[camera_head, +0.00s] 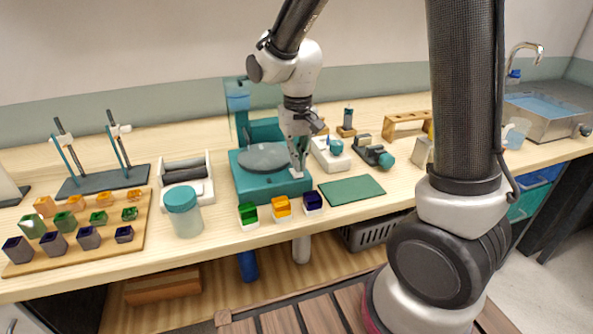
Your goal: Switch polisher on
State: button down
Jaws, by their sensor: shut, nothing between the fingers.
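The polisher (272,186) is a teal, box-shaped machine with a round grey disc (263,157) on top, on the wooden bench. My gripper (298,176) is shut and empty, pointing down at the right side of the polisher. Its fingertips are close to the top right edge of the housing, beside the disc. I cannot tell whether they touch it. A switch is not clearly visible; the fingers cover that part of the machine.
Small green, orange and dark blue boxes (281,209) stand in front of the polisher. A teal-lidded jar (184,215) stands left, a green mat (351,190) right. A white device (330,155) is close behind my gripper. A sink (545,112) is far right.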

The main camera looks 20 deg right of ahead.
jog(key=shift+f, duration=1.2)
dwell(0.5)
jog(key=shift+r, duration=3.55)
jog(key=s+d+r+t, duration=0.2)
jog(key=s+d+r, duration=0.3)
jog(key=s+d, duration=0.2)
jog(key=s+d+r+t, duration=0.2)
jog(key=s+d+r, duration=0.3)
jog(key=s+d, duration=0.3)
jog(key=s, duration=0.4)
jog(key=shift+r, duration=0.25)
jog(key=shift+a, duration=0.15)
